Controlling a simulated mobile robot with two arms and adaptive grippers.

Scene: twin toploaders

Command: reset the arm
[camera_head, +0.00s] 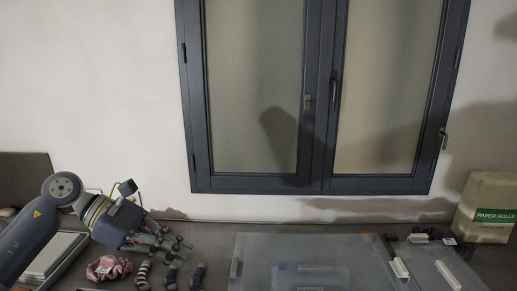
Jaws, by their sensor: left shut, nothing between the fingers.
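My left arm comes in from the left edge, and my left gripper (178,247) hangs over the left part of the counter. Its fingers point to the right and are shut, with nothing visible between them. It is above and beside several small soft items, among them a pink bundle (109,268), a striped roll (143,275) and a dark roll (198,276). My right gripper is out of the frame.
A translucent toploader lid or panel (255,250) fills the middle front, with a second one (425,262) to its right. A paper rolls pack (487,207) stands far right. A dark-framed window (322,184) is in the wall behind. A tray (73,250) lies behind my arm.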

